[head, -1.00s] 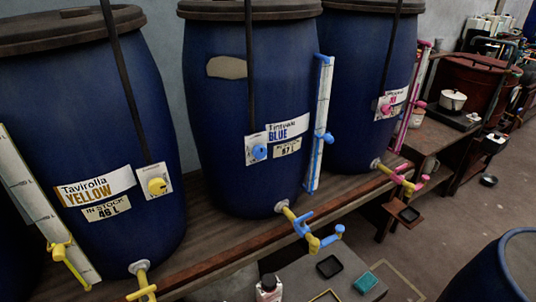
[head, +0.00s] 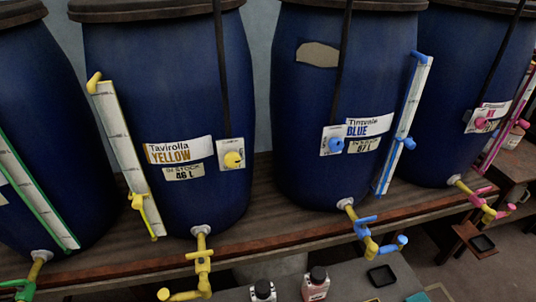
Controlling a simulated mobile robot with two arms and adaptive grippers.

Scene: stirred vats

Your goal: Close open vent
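None of the parts is labelled as a vent, and I cannot tell which one is open. The yellow-labelled vat (head: 170,100) has a yellow knob (head: 233,160) on a white plate, a gauge strip (head: 120,145) with a yellow elbow (head: 95,81) and a yellow lower valve (head: 138,203), and a yellow tap (head: 200,262). The blue-labelled vat (head: 305,110) has a blue knob (head: 336,144), a gauge strip (head: 403,125) with a blue fitting (head: 408,143), and a tap (head: 371,238) with blue handles. A pink knob (head: 481,123) sits on the right vat (head: 440,90). Neither gripper shows.
The vats stand on a wooden shelf (head: 270,226). A green-edged gauge (head: 38,190) is on the far-left vat. Two small bottles (head: 262,290) (head: 316,284) and a black tray (head: 381,276) stand on a grey surface below. Taps stick out past the shelf's front edge.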

